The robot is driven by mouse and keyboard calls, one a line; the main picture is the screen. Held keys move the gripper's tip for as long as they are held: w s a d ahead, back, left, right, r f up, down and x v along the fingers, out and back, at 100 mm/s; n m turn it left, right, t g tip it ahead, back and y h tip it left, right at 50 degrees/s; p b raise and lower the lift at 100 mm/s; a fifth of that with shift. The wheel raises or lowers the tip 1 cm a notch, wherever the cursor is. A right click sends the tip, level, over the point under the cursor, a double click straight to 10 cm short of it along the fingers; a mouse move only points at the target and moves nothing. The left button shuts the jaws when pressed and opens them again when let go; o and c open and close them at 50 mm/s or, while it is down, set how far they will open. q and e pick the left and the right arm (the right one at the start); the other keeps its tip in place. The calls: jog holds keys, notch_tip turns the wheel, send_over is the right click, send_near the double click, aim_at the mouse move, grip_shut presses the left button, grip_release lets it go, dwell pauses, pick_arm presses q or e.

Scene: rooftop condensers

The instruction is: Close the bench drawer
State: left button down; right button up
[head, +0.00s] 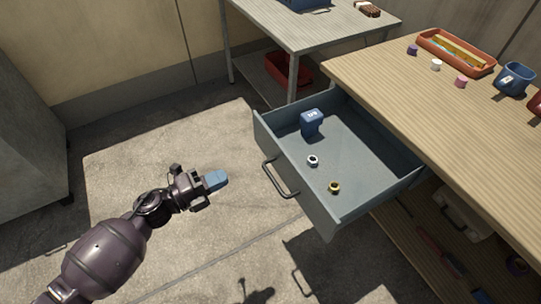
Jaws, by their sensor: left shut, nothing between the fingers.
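The bench drawer (292,192) is grey-blue and stands pulled out from under the wooden bench top (440,120). A dark bar handle (277,182) is on its front panel. Inside lie a blue box-like item (312,121), a silver nut-like piece (313,160) and a brass-coloured piece (334,187). My left gripper (217,180) is shut and empty, with blue fingertips pointing right. In the picture it is left of the handle and apart from it. My right gripper is not in view.
On the bench are an orange tray (433,39), a blue mug-like container (514,79) and small coloured caps. A second table (300,27) stands behind, with a red bin (288,69) on its lower shelf. The concrete floor left of the drawer is clear.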

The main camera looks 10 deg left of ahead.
aim_at(278, 152)
pick_arm(q)
jog(key=b+x, duration=0.1)
jog(key=x, duration=1.1)
jog(key=shift+w+d+f, duration=0.1)
jog(key=shift+d, duration=0.3)
jog(key=shift+w+d, duration=0.35)
jog(key=shift+d, duration=0.1)
jog(key=shift+w+d, duration=0.1)
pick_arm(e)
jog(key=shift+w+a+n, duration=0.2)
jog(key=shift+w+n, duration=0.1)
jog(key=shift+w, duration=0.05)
